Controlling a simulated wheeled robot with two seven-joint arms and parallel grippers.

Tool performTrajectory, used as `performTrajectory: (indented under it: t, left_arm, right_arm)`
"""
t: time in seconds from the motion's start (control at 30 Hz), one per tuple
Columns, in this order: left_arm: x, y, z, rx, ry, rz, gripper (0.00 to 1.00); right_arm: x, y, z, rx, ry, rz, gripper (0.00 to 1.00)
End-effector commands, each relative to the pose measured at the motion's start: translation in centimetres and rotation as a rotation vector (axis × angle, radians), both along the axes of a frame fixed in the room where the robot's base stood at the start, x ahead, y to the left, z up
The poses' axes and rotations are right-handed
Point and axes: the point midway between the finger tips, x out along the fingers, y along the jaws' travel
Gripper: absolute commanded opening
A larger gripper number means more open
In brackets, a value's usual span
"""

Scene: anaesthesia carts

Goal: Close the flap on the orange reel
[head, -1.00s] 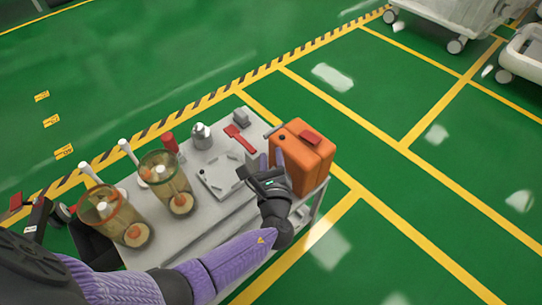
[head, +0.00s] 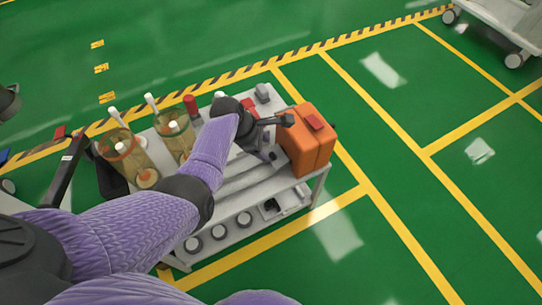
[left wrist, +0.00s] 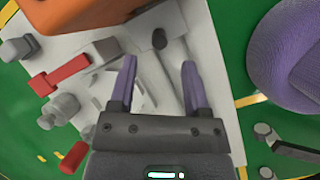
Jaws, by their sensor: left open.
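The orange reel (head: 306,145) is a boxy orange case at the right end of the cart top. A small red piece (head: 316,122) lies on its top, and a dark part shows at its upper left edge. I cannot tell which of these is the flap. In the left wrist view the reel (left wrist: 75,12) fills the upper left corner. My left gripper (left wrist: 160,70) is open, with its two purple fingers apart and nothing between them, over the cart top. In the head view it is just left of the reel, its fingers mostly hidden by my wrist. My right gripper is not in view.
The grey cart top (head: 228,178) also carries clear canisters with amber contents (head: 122,152), a red bottle (head: 191,106) and a red tool (left wrist: 60,75). A metal fitting (left wrist: 62,108) stands near the tool.

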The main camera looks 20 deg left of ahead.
Motion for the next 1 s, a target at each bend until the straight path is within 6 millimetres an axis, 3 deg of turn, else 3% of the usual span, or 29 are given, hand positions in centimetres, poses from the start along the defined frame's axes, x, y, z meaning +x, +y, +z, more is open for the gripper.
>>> performTrajectory:
  t: [0.03,0.13,0.53,0.83,1.0]
  left_arm:
    - [0.2,-0.4,-2.7,0.0,0.011,0.0,0.61]
    - [0.7,-1.0,-4.2,0.001,0.009,-0.003,0.61]
    - [1.4,-1.5,-4.5,0.003,-0.001,-0.003,0.61]
    - [1.4,-1.5,-4.6,0.004,-0.001,-0.004,0.0]
    - [1.4,-1.5,-4.6,0.004,-0.001,-0.004,0.0]
  right_arm:
    - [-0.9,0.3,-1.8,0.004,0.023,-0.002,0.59]
    - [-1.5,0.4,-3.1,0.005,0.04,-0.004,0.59]
    - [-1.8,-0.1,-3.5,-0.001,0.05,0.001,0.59]
    - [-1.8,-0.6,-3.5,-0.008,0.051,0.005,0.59]
    - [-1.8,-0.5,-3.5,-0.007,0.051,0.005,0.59]
